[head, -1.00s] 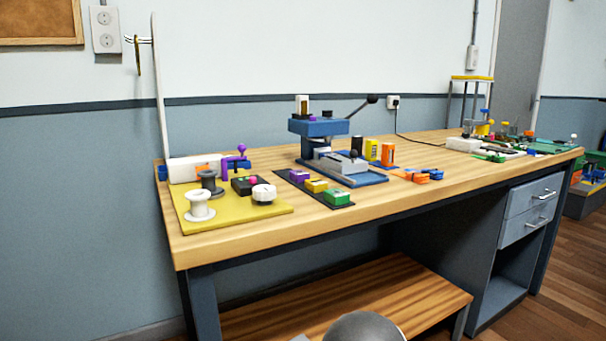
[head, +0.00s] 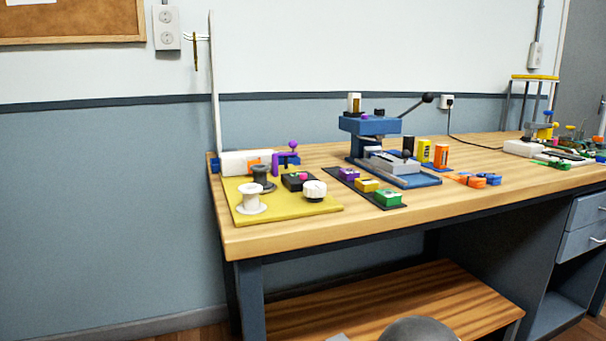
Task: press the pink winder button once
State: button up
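The pink winder button (head: 303,176) is a small pink dot on top of a dark box (head: 293,183). The box sits on a yellow mat (head: 290,212) at the left end of the wooden workbench. A white knob (head: 315,190) is just right of the box, and a dark spool (head: 263,179) and a white spool (head: 251,200) stand to its left. A purple crank (head: 288,158) is behind it. My gripper is not in view; only a grey rounded part of my own body shows at the bottom edge.
A dark strip with purple, yellow and green blocks (head: 388,198) lies right of the mat. A blue lever press (head: 370,127) stands behind it, with orange and yellow cylinders (head: 441,156) beside. A low wooden shelf (head: 400,300) is under the bench (head: 480,190). Floor at left is mostly clear.

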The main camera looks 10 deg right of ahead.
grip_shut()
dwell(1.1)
